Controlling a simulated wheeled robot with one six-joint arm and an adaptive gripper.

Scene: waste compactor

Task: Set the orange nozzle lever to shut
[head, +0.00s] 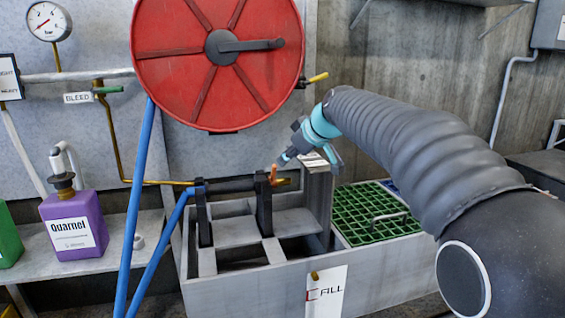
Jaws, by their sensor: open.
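The orange nozzle lever (274,172) is a small upright piece near the right end of the dark nozzle (232,185). The nozzle lies level across two black uprights of the grey bin. My gripper (283,160) comes in from the upper right, with its tip right beside the lever's top. It is open; I cannot tell whether it touches the lever. The fingertips are small here, and the lever's far side is hidden.
A red hose reel (190,95) hangs just above. A blue hose (158,255) runs down at left. A purple Quarnel bottle (75,222) stands on the left shelf. A green grate (365,215) lies right of the nozzle. A white tag (326,291) hangs in front.

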